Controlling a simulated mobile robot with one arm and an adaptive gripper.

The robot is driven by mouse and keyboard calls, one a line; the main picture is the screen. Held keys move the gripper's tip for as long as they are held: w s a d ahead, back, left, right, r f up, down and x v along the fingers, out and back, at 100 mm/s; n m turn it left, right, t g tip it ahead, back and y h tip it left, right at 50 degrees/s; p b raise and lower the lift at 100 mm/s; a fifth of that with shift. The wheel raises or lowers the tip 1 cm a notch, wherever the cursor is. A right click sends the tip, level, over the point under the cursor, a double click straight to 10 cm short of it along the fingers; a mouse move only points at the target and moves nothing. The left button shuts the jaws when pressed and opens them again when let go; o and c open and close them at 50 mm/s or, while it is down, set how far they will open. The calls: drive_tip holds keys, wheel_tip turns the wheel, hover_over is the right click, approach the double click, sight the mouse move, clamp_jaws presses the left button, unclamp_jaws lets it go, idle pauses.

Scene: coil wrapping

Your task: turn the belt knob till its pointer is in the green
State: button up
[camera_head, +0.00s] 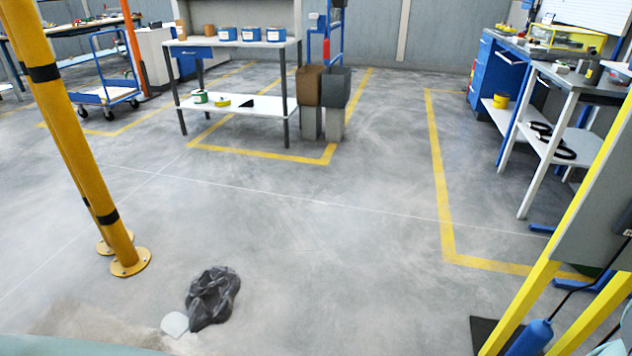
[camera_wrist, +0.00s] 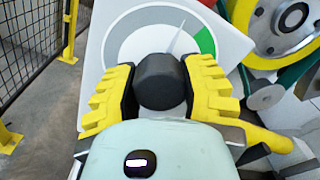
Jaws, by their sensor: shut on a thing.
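In the wrist view, the black round belt knob (camera_wrist: 160,88) sits in front of a white plate (camera_wrist: 112,62) with a grey dial ring. My gripper (camera_wrist: 160,72), with yellow and black fingers, is shut on the knob, one finger on each side. A thin pale pointer (camera_wrist: 176,38) shows above the knob, tilted a little right of straight up. The green sector (camera_wrist: 206,42) is at the upper right of the dial. The pointer stands left of it, outside the green. The knob hides the dial's middle. Neither knob nor gripper shows in the head view.
In the head view, a yellow post (camera_head: 75,140) and a crumpled black bag (camera_head: 212,296) are at left; the middle floor is clear.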

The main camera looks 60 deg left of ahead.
drive_tip(key=m, duration=0.3)
drive_tip(key=shift+f+m, duration=0.15)
drive_tip(key=shift+m, duration=0.25)
drive_tip(key=shift+f+m+p, duration=0.15)
drive_tip(key=shift+m+p, duration=0.2)
drive_tip(key=shift+m, duration=1.55)
drive_tip(key=shift+w+a, duration=0.1)
drive_tip(key=o, duration=0.8)
drive_tip(key=shift+c, duration=0.2)
drive_tip(key=o, duration=0.5)
drive_tip(key=shift+c, duration=0.2)
drive_tip(key=shift+r, duration=0.2)
drive_tip(key=v, duration=1.2)
